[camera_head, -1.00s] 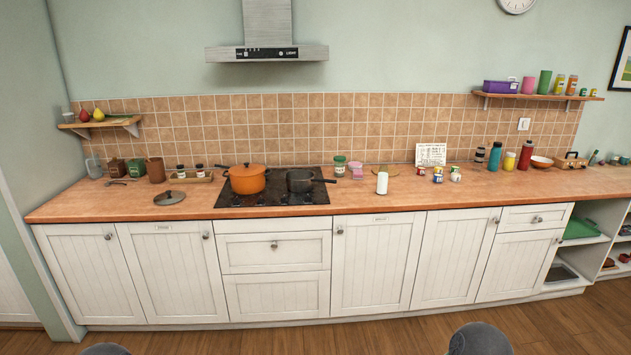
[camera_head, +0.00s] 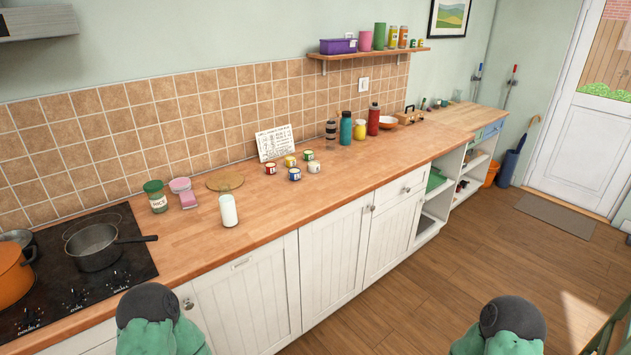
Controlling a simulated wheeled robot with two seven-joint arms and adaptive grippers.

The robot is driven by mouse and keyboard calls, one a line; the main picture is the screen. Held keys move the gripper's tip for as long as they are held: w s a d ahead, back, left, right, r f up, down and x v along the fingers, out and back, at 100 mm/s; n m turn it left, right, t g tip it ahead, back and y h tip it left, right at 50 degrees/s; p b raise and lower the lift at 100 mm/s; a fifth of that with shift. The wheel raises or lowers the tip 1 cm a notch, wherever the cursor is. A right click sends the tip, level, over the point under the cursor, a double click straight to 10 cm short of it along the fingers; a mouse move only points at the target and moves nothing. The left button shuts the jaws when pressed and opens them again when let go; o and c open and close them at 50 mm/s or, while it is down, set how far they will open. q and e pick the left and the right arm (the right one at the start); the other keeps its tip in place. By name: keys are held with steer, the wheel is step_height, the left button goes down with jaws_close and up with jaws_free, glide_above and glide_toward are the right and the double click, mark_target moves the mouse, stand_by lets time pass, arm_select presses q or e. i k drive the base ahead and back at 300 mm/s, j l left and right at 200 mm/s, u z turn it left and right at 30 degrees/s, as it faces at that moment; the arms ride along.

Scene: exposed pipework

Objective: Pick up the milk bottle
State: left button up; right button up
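The milk bottle (camera_head: 228,211) is a small clear bottle filled with white. It stands upright near the front edge of the wooden counter (camera_head: 262,212), to the right of the stove. Parts of my two arms, green with dark rounded caps, show at the bottom of the head view, one at lower left and one at lower right. Neither gripper's fingers show.
A dark pan (camera_head: 94,247) with its handle pointing right and an orange pot (camera_head: 14,275) sit on the stove. A green-lidded jar (camera_head: 155,197) and pink containers (camera_head: 186,193) stand left of the bottle. Several small cans (camera_head: 295,174) stand to its right.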

mark_target(226, 200)
steer(key=i+l+z, duration=0.35)
steer(key=i, duration=0.25)
steer(key=i+z, duration=0.35)
steer(key=i, duration=0.25)
steer(key=i+j+z, duration=0.1)
steer(key=i+z, duration=0.3)
steer(key=i, duration=0.2)
steer(key=i+u, duration=0.25)
steer(key=u, duration=0.25)
steer(key=i+l+u, duration=0.15)
steer(key=u, duration=0.35)
steer(key=i+l+u, duration=0.25)
steer(key=u, duration=0.25)
steer(key=i+u, duration=0.1)
steer(key=u, duration=2.05)
